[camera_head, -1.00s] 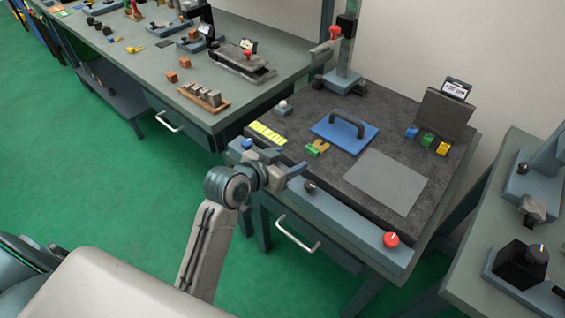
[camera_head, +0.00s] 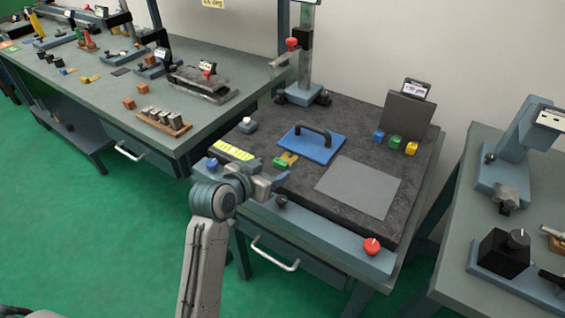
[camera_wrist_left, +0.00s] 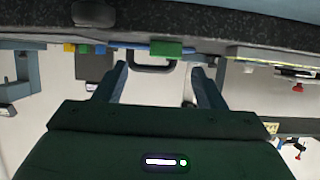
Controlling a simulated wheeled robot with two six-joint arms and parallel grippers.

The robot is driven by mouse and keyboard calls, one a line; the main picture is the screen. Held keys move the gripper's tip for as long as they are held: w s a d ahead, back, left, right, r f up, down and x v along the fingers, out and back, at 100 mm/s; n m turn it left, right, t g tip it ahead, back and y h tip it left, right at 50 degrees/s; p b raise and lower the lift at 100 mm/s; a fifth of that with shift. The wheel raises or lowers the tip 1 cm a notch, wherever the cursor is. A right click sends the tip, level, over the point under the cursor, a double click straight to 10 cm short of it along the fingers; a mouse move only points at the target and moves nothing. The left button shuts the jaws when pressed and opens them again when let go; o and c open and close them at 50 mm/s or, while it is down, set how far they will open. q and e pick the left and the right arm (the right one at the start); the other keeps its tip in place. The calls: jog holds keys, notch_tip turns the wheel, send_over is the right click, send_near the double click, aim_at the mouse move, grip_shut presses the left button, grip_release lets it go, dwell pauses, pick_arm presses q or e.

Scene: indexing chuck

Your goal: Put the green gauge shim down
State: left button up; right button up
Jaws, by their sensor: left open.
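A small green block (camera_head: 279,163), which looks like the green gauge shim, lies on the dark stone plate (camera_head: 305,187) against a yellow notched piece (camera_head: 290,157). My left gripper (camera_head: 271,184) is at the plate's front edge, just in front of the green block and apart from it. The left wrist view is upside down. There the green block (camera_wrist_left: 167,47) shows beyond the spread, empty fingers of my left gripper (camera_wrist_left: 160,88). A second green block (camera_head: 395,142) stands between a blue and a yellow one at the back right. My right gripper is out of view.
A blue plate with a handle (camera_head: 312,146) lies behind the green block. A bare grey sheet (camera_head: 357,188) lies to its right. A yellow marked strip (camera_head: 234,151) is at left. A red knob (camera_head: 372,246) and a dark knob (camera_head: 281,201) sit along the front rail.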

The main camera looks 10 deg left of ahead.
aim_at(279, 164)
pick_arm(q)
jog(key=x, duration=0.5)
jog(key=shift+a+f+p, duration=0.15)
jog(key=shift+a+p, duration=0.2)
jog(key=shift+p, duration=0.05)
jog(key=shift+s, duration=0.1)
jog(key=c, duration=1.2)
jog(key=shift+o, duration=0.2)
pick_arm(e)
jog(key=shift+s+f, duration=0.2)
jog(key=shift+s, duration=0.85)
